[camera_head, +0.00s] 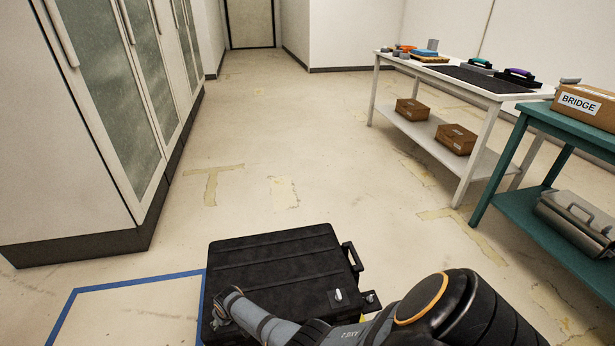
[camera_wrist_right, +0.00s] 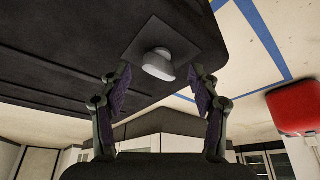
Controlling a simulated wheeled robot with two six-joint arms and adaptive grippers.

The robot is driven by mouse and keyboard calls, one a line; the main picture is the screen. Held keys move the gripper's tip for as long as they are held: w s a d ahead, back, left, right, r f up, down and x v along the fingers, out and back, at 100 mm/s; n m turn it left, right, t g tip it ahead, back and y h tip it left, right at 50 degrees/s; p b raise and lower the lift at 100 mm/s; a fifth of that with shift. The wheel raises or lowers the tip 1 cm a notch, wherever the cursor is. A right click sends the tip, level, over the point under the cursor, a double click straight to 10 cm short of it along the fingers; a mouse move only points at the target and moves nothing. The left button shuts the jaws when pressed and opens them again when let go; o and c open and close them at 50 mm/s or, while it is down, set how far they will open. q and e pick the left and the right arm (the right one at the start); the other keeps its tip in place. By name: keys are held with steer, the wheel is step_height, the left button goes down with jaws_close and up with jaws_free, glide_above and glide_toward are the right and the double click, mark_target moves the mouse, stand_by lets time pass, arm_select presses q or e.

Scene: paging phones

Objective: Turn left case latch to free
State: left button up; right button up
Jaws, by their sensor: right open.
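In the right wrist view, a rounded grey latch knob (camera_wrist_right: 158,65) sits on a square dark plate on the case. My right gripper (camera_wrist_right: 160,88) is open, its two fingers on either side of the knob; I cannot tell whether they touch it. In the head view my right arm reaches across the case front and hides that latch. My left gripper is not in view.
Blue floor tape (camera_head: 130,283) runs left of the case. Tall cabinets (camera_head: 110,100) line the left. A white table (camera_head: 450,75) and a teal table (camera_head: 530,205) stand at right. The wrist view shows a red object (camera_wrist_right: 296,106). Floor beyond the case is clear.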

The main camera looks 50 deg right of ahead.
steer(key=n, duration=0.1)
steer(key=n+y+b, duration=0.1)
steer(key=shift+d+f+n, duration=0.15)
steer(key=shift+f+n, duration=0.1)
steer(key=shift+n, duration=0.05)
steer(key=n+y+b, duration=0.1)
steer(key=n+b, duration=0.1)
steer(key=n+g+b, duration=0.1)
steer(key=n+b, duration=0.2)
steer(key=n+g+y+b, duration=0.1)
steer(key=n+b, duration=0.2)
steer(key=shift+w+d+f+y, duration=0.15)
steer(key=shift+w+f+y, duration=0.05)
steer(key=shift+f+y, duration=0.1)
steer(key=a+p+v, duration=0.1)
steer(key=p+v, duration=0.6)
steer(key=v, duration=0.5)
steer(key=s+d+f+m+h+p, duration=0.2)
steer(key=s+d+m+p, duration=0.1)
steer(key=s+p, duration=0.7)
steer(key=s+d+f+m+g+h+p, duration=0.1)
steer(key=s+d+f+m+p, duration=0.2)
steer(key=s+p, duration=0.8)
steer(key=s+m, duration=0.2)
steer(key=s, duration=0.2)
steer(key=shift+s+d+f+h, duration=0.25)
steer(key=shift+s+f+h, duration=0.05)
steer(key=shift+s+h, duration=0.1)
